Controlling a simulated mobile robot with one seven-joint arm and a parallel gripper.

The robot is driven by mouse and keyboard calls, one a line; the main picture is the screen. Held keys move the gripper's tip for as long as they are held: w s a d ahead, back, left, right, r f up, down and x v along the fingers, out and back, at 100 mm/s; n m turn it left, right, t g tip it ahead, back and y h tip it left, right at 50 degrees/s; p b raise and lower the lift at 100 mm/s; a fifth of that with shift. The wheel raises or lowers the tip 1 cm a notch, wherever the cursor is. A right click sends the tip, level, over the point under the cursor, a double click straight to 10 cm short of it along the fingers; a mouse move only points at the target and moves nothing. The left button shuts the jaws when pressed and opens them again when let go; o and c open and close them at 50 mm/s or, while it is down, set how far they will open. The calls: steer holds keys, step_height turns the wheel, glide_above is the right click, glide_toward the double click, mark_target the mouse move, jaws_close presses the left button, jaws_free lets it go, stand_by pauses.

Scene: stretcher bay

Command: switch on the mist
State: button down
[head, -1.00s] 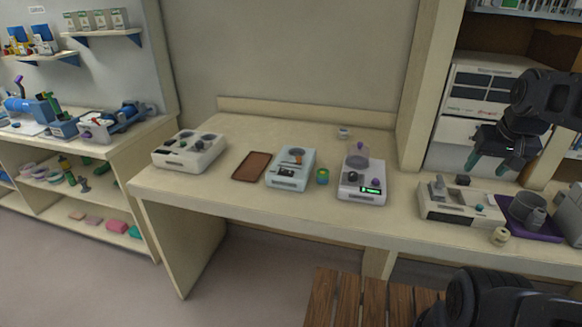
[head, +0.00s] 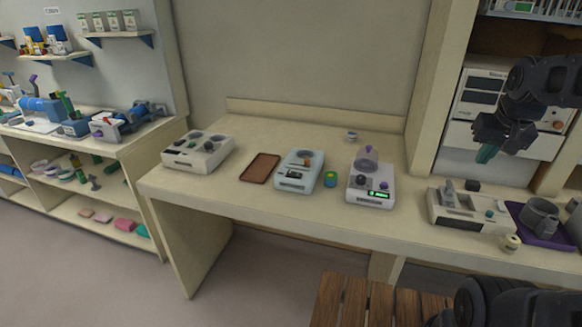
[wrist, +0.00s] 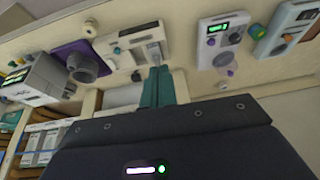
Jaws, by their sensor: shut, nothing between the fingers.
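A pale device with a clear dome, a purple knob on top, a dark dial and a lit green display (head: 371,184) stands on the bench; it looks most like a mist maker, though I cannot read a label. It also shows in the wrist view (wrist: 222,40). My gripper (head: 486,154) hangs above the bench, to the right of this device and apart from it. Its teal fingers are together and empty, as the wrist view (wrist: 157,88) shows. Whether the device gives off mist I cannot tell.
A light blue device (head: 299,171), a white box with dials (head: 198,152) and a brown tray (head: 260,168) stand to the left. A small green-and-yellow jar (head: 330,179) sits beside the domed device. A grey-white unit (head: 466,211) and a purple tray (head: 548,237) are at right.

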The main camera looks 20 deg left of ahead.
steer(key=w+a+r+g, duration=0.1)
steer(key=w+a+r, duration=0.1)
steer(key=w+a, duration=0.7)
steer(key=g+y, duration=0.2)
steer(key=g, duration=0.1)
glide_above(289, 171)
steer(key=d, duration=0.3)
step_height(289, 171, down, 12)
steer(key=r, duration=0.1)
steer(key=shift+s+a+f, duration=0.1)
steer(key=shift+f, duration=0.15)
steer(key=f, duration=0.4)
steer(key=a+f, duration=0.1)
steer(key=f, duration=0.4)
steer(key=a+f, duration=0.1)
steer(key=f, duration=0.3)
steer(key=shift+a+f, duration=0.1)
steer(key=shift+f, duration=0.3)
